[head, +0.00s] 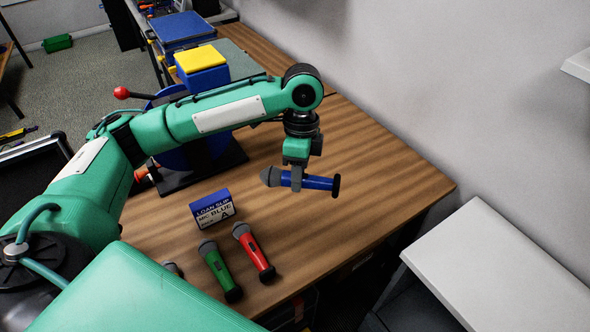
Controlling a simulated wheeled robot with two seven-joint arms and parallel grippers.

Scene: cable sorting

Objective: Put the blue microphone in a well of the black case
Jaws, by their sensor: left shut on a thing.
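The blue microphone (319,183) has a grey head at its left end and lies level in the air over the wooden table. My left gripper (296,178) is shut around it near the head end and holds it above the tabletop. A black case (22,187) shows only in part at the left edge, behind my left arm. Its wells are hidden. My right gripper is outside the view.
A red microphone (253,250), a green microphone (220,270) and a mostly hidden grey-headed one (172,268) lie on the table (385,185). A loan slip block (212,208) stands behind them. The table's right part is clear; a wall is beyond it.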

